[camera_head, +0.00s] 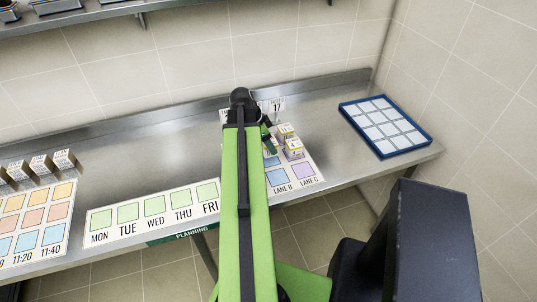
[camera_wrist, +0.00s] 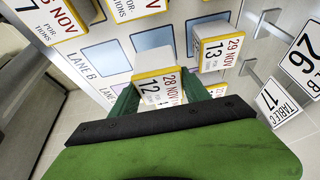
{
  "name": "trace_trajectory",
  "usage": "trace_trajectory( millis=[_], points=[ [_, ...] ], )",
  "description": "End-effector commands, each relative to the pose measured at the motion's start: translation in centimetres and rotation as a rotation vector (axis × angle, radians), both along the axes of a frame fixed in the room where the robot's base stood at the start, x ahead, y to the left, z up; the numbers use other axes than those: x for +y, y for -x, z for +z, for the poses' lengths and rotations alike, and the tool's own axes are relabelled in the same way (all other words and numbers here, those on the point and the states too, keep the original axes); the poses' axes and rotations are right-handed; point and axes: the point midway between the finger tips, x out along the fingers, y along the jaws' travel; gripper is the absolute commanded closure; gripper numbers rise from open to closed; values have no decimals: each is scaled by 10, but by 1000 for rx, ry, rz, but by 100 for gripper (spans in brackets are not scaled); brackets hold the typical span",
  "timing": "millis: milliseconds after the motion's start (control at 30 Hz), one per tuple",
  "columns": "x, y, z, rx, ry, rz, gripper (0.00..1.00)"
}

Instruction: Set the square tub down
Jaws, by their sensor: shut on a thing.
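My gripper (camera_wrist: 160,92) is shut on a square tub (camera_wrist: 158,88) with a yellow-edged white label reading 28 NOV and 12. Its green fingers stand on both sides of the tub. The tub is over the lane sheet (camera_wrist: 85,76), beside the blue squares of lane B. I cannot tell whether its base touches the sheet. In the head view my gripper (camera_head: 268,138) is over the lane sheet, and my arm hides much of that area. Another square tub (camera_wrist: 217,48), labelled 29 NOV and 13, stands close to the right of the held one in the wrist view.
More labelled tubs (camera_wrist: 132,8) stand at the top of the wrist view. A table card (camera_wrist: 275,103) marked 17 is near the gripper's right. A blue-rimmed tray (camera_head: 424,134) lies at the counter's right end.

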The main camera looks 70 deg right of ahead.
Motion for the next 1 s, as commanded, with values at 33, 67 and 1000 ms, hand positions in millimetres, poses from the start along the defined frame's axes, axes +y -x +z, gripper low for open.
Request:
trace_trajectory(
  millis=[33,67,1000],
  points=[
    [0,0,-2,0,0,0,93],
    [0,0,-6,0,0,0,93],
    [0,-1,-42,0,0,2,24]
  ],
)
